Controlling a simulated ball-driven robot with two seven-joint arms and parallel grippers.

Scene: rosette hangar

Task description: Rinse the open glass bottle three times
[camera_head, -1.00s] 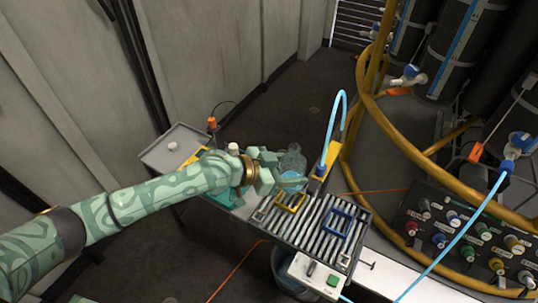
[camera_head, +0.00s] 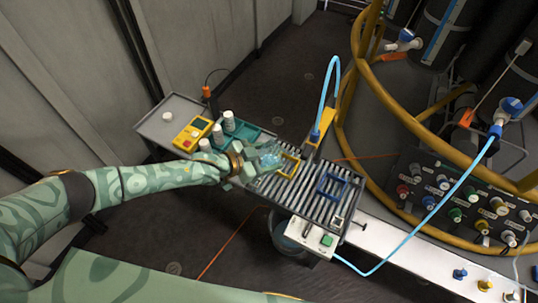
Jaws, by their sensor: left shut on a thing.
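A clear glass bottle (camera_head: 270,158) is held in my left gripper (camera_head: 250,168), over the left end of the slatted rack (camera_head: 308,185). The gripper is shut on it, and its fingers hide part of the bottle. The bottle looks tilted, and I cannot tell whether it touches the rack. A yellow frame (camera_head: 289,165) lies just right of the bottle, and a blue frame (camera_head: 332,187) lies farther right. A light blue hose (camera_head: 331,85) arches above a yellow bracket (camera_head: 324,125) behind the rack. My right gripper is not in view.
A teal tray (camera_head: 247,131) with several white-capped bottles (camera_head: 229,121) and a yellow device (camera_head: 192,133) stand left of the rack. A grey bucket (camera_head: 285,240) is below a white box with a green button (camera_head: 327,241). Yellow railing (camera_head: 345,150) and a valve panel (camera_head: 462,205) bound the right.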

